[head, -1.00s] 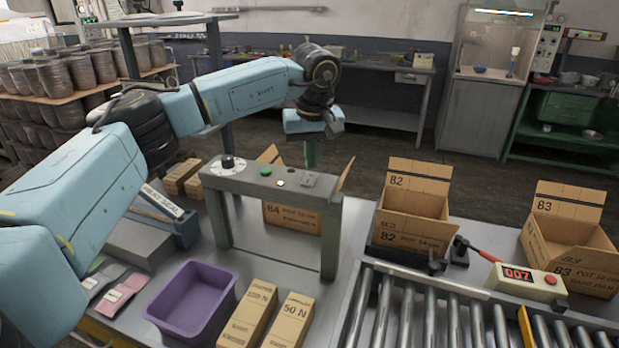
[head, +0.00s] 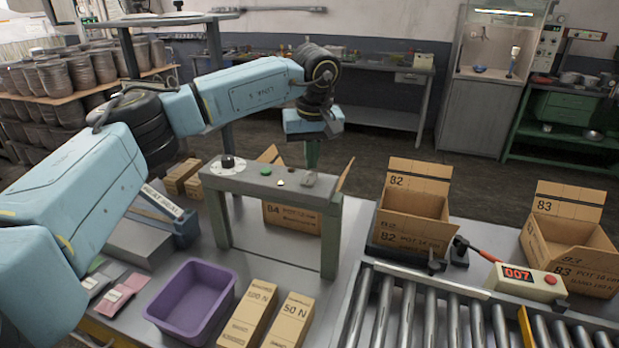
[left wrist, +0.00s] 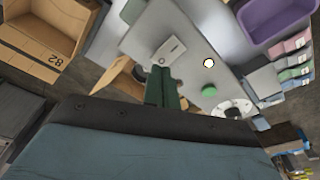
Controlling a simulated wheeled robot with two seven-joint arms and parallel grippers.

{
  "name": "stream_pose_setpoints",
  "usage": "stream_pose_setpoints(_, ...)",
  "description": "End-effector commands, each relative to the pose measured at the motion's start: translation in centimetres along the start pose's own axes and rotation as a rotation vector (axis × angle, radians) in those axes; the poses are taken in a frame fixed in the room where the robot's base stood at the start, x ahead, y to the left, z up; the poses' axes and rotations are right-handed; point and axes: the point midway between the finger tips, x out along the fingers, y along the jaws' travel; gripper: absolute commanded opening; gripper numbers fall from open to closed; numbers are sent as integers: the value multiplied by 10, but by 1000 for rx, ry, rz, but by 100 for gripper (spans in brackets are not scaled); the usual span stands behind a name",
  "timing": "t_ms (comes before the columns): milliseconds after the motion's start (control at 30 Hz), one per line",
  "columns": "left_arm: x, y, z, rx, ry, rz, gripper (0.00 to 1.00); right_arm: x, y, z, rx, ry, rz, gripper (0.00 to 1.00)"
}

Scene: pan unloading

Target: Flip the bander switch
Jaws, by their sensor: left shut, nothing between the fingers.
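The grey bander (head: 222,225) is an arch standing on the table, with controls along its top. The switch plate (head: 310,180) is at the right end of the top; in the left wrist view the pale plate (left wrist: 168,50) carries a small switch, whose position I cannot tell. A green button (head: 265,171), a small pale button (head: 280,183) and a black knob (head: 228,161) sit left of it. My left gripper (head: 313,158) is shut and empty, pointing down just behind the switch end. In the left wrist view its green fingers (left wrist: 162,92) are together near the plate's edge.
Box B4 (head: 290,219) stands open behind and under the arch. Box B2 (head: 412,225) and box B3 (head: 570,245) stand to the right, beyond the roller conveyor (head: 430,315). A purple bin (head: 192,300) and two cartons (head: 290,320) lie in front.

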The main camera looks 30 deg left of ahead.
Motion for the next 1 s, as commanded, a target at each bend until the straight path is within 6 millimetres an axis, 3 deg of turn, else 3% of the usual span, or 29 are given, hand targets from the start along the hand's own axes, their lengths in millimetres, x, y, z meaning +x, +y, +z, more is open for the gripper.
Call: stream_pose_setpoints(1000, 15, 0, 2, 0, 0, -1, 0, 6, 0, 0, 0, 0, 0, 36)
